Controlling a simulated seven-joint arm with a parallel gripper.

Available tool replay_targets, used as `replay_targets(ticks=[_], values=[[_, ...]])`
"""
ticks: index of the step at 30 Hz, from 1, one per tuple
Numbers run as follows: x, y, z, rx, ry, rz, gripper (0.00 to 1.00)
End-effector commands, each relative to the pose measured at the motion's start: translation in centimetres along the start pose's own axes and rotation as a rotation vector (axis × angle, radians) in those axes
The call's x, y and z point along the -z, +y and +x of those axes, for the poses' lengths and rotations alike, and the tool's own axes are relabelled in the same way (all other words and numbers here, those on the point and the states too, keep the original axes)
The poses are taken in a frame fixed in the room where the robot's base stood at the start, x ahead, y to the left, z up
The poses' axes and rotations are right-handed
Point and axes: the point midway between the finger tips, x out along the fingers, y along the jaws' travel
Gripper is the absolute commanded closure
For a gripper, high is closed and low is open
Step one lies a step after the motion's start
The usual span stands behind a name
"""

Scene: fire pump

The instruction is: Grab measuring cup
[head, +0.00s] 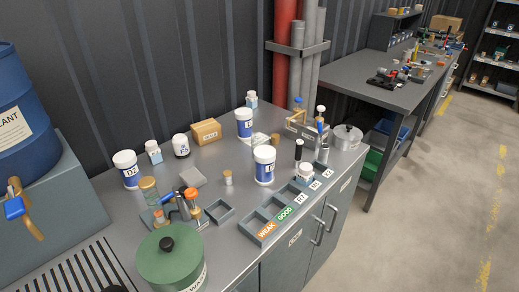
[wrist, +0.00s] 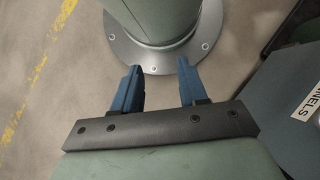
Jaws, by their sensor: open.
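I cannot make out a measuring cup for certain. A small whitish object (head: 260,140) on the steel bench (head: 222,165) sits between two white-and-blue jars, partly hidden by the front jar (head: 264,168); it is too small to identify. A lidded metal pot (head: 347,138) stands at the bench's right end. My gripper (wrist: 156,92) shows only in the wrist view, with its two blue fingers apart and nothing between them. It points down at the floor near a green column on a grey round flange, away from the bench top.
A green lidded container (head: 170,262) stands at the bench's front left. A divided tray (head: 268,222) marked WEAK and GOOD lies along the front edge. Several bottles and a cardboard box (head: 206,131) stand behind. In the wrist view, a labelled blue-grey surface (wrist: 285,115) is at right.

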Motion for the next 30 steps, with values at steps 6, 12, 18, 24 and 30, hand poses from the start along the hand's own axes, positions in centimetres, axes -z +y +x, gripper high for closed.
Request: replay_targets(ticks=[6, 12, 18, 24, 30], values=[[0.00, 0.00, 0.00, 0.000, 0.000, 0.000, 0.57], [0.00, 0.00, 0.00, 0.000, 0.000, 0.000, 0.43], [0.00, 0.00, 0.00, 0.000, 0.000, 0.000, 0.24], [0.00, 0.00, 0.00, 0.000, 0.000, 0.000, 0.05], [0.00, 0.00, 0.00, 0.000, 0.000, 0.000, 0.00]])
